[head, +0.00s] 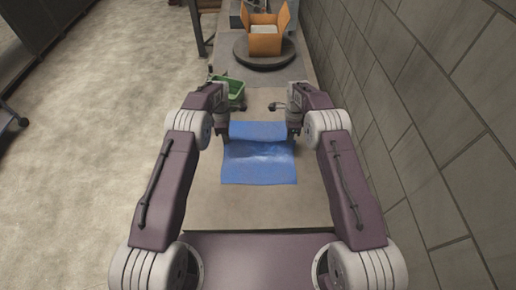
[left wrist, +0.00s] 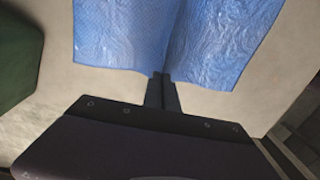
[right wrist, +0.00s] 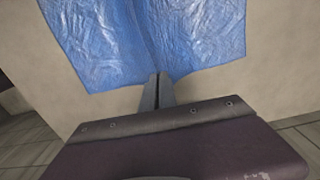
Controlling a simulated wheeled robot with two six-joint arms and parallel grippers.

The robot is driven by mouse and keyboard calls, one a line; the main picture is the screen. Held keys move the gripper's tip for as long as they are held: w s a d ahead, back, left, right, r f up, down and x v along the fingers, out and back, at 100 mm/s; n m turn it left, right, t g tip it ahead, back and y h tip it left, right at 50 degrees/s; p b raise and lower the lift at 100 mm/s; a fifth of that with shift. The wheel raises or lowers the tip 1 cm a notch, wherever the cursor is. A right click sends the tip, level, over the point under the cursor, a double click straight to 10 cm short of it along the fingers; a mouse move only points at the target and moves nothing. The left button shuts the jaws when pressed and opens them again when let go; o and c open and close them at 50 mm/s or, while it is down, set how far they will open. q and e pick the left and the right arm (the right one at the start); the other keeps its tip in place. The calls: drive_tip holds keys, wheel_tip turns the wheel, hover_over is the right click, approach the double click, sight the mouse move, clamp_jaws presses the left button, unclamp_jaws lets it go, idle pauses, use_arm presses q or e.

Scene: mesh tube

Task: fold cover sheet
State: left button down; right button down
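The blue cover sheet (head: 259,165) lies on the bench between my two arms, with a crease or ridge running across it from left to right. My left gripper (head: 228,132) is at its left edge. In the left wrist view the fingers (left wrist: 161,76) are together at the sheet's edge (left wrist: 115,35), where the crease meets them. My right gripper (head: 292,132) is at the right edge. In the right wrist view its fingers (right wrist: 157,77) are also together on the sheet's edge (right wrist: 200,35) at the crease. The pinched material between the fingertips is mostly hidden.
A green bin (head: 232,89) stands behind my left gripper. Farther back, an open cardboard box (head: 265,38) sits on a round dark turntable (head: 264,57). A block wall (head: 425,110) runs along the right. The bench in front of the sheet (head: 255,210) is clear.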

wheel_tip(320, 180, up, 19)
drive_tip(key=p, duration=1.7)
drive_tip(key=shift+f+p, duration=0.15)
drive_tip(key=shift+p, duration=0.25)
drive_tip(key=shift+f, duration=0.1)
